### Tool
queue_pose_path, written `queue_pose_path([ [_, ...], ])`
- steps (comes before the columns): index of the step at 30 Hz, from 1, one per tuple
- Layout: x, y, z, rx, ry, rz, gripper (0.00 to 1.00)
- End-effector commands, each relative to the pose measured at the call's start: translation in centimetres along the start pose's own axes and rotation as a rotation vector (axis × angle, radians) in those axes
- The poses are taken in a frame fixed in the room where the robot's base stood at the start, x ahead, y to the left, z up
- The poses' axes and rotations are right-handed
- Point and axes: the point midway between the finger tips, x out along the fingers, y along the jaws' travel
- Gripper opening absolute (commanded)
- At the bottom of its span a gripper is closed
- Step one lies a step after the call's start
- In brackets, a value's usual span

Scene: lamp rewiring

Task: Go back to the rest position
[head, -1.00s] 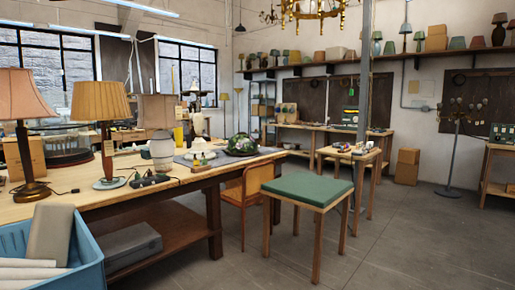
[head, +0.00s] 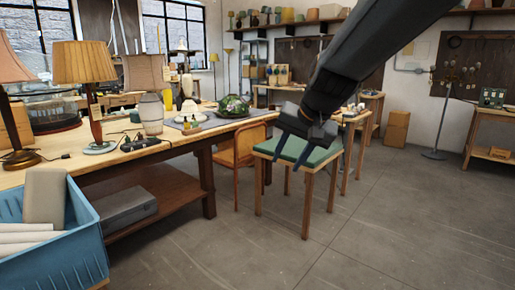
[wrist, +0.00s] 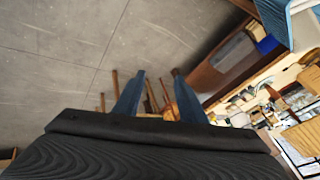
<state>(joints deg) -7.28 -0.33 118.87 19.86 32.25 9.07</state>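My gripper (head: 287,158) hangs in front of the green-topped stool (head: 316,153) in the head view, at the end of my dark arm. Its two blue fingers point down and stand apart with nothing between them. In the wrist view my gripper (wrist: 158,95) also shows its fingers spread and empty, with the floor and wooden legs beyond. My gripper hides part of the stool's top. I cannot tell how far it is from the stool.
A long workbench (head: 150,160) with lamps stands at left, with a wooden chair (head: 238,150) by its end. A blue crate (head: 55,255) is at the lower left. Cardboard boxes (head: 396,130) and a floor stand (head: 436,154) are farther back. The floor at right is clear.

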Motion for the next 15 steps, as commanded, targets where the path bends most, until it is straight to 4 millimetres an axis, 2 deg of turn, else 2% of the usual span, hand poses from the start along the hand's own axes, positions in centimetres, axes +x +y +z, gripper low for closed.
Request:
queue_pose_path([
  [1, 1.3, 2.7, 2.2, -0.02, -0.038, 0.045, 0.37],
  [3, 2.6, 6.2, 5.3, -0.057, -0.091, 0.103, 0.37],
  [9, 4.7, 15.3, 14.8, -0.168, -0.256, 0.237, 0.37],
  [12, 4.8, 18.5, 18.9, -0.216, -0.329, 0.278, 0.37],
  [15, 4.7, 20.6, 21.8, -0.252, -0.384, 0.302, 0.37],
])
